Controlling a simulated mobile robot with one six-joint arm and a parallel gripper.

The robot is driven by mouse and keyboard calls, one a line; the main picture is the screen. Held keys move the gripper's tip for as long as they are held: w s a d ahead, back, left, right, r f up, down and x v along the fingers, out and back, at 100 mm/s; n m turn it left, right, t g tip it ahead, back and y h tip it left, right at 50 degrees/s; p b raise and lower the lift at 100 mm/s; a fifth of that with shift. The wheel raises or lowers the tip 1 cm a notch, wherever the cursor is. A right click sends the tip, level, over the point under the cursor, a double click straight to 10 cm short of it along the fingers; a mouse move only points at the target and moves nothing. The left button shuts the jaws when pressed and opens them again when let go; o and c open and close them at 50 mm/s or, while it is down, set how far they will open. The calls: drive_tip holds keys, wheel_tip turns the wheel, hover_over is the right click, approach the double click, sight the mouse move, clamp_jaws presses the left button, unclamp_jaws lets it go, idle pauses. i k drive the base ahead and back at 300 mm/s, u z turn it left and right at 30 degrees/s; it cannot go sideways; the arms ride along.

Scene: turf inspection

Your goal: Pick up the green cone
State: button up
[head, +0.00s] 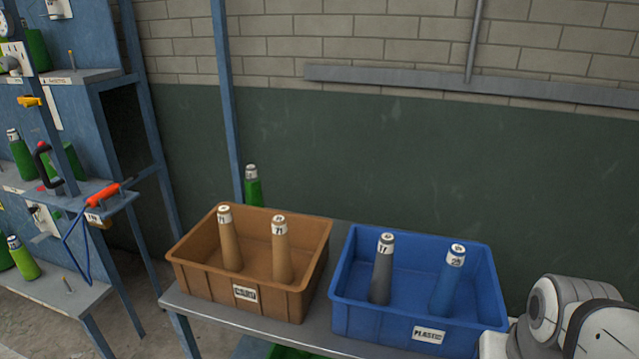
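A green cone (254,190) with a white numbered top stands upright behind the brown crate; its lower part is hidden by the crate. Other green cone-like things are on the shelves at the left: a dark green one (22,158) on the middle shelf and a lighter green one (23,262) on the lower shelf. My gripper is not in view; only a white and grey part of my arm shows at the lower right.
On the grey table (240,321) stand a brown crate (190,277) with two tan cones (283,253) and a blue crate (370,322) with a grey cone (382,272) and a blue cone (447,285). A blue post (226,100) rises behind. A red-handled tool (103,194) lies on the left rack.

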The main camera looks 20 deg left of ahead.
sight(254, 194)
drive_tip(key=z, duration=2.7)
drive_tip(key=k, duration=2.5)
drive_tip(key=u, duration=2.75)
drive_tip(key=i, duration=0.75)
drive_tip(key=z, duration=0.05)
